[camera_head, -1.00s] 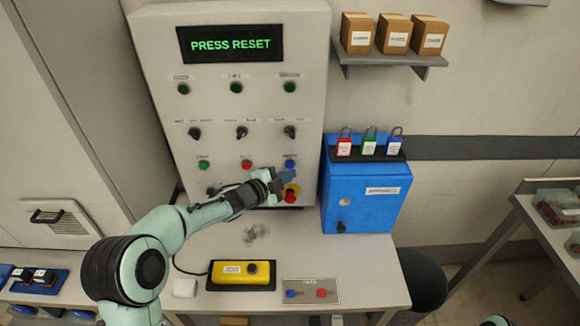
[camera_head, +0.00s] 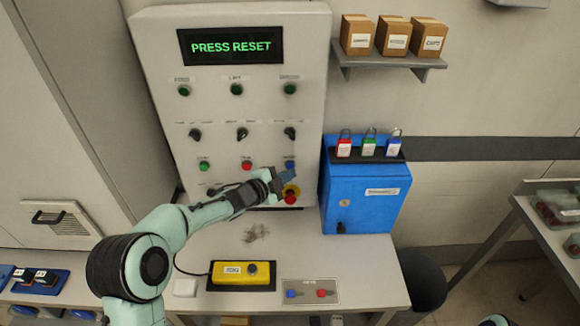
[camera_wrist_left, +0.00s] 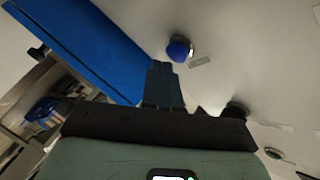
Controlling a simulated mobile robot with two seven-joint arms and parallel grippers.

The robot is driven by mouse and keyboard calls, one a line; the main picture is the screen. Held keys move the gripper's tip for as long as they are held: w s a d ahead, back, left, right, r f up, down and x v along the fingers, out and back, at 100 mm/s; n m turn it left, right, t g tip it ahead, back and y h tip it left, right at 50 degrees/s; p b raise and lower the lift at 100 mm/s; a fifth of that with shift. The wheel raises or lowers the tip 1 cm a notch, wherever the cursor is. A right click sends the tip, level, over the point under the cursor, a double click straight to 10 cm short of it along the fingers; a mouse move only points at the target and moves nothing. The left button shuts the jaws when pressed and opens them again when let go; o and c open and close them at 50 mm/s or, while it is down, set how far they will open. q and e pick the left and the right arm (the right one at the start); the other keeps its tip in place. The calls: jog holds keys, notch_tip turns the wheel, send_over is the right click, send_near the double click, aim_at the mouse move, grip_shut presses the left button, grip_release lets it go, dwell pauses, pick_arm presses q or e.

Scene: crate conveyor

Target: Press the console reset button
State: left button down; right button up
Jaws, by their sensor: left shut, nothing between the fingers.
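The console (camera_head: 220,110) is a pale upright panel, and its screen (camera_head: 231,45) reads "PRESS RESET". A blue button (camera_head: 290,164) sits at the right of its lower button row, with a label too small to read. The blue button also shows in the left wrist view (camera_wrist_left: 179,48), just beyond the fingertips. My left gripper (camera_head: 290,174) is shut and empty, just below the blue button. In the left wrist view its fingers (camera_wrist_left: 162,68) point at the panel with a small apparent gap to the button. My right gripper is not in view.
A red emergency stop on yellow (camera_head: 291,194) lies just below my left gripper. A green button (camera_head: 204,165) and a red button (camera_head: 246,163) share the row. A blue cabinet (camera_head: 362,198) with padlocks stands close at the right. A yellow control box (camera_head: 240,272) lies on the desk.

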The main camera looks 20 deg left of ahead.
pick_arm(q)
jog(key=shift+w, duration=0.2)
jog(key=shift+w+a+p, duration=0.2)
jog(key=shift+w+p, duration=0.15)
jog(key=shift+p, duration=0.05)
dwell(0.7)
dwell(0.4)
jog(key=shift+s+d+b, duration=0.25)
jog(key=shift+s+b, duration=0.55)
jog(key=shift+s, duration=0.05)
jog(key=s+b, duration=0.2)
jog(key=s+d+b, duration=0.1)
jog(key=s+b, duration=0.1)
jog(key=shift+s+d, duration=0.2)
jog(key=shift+s, duration=0.2)
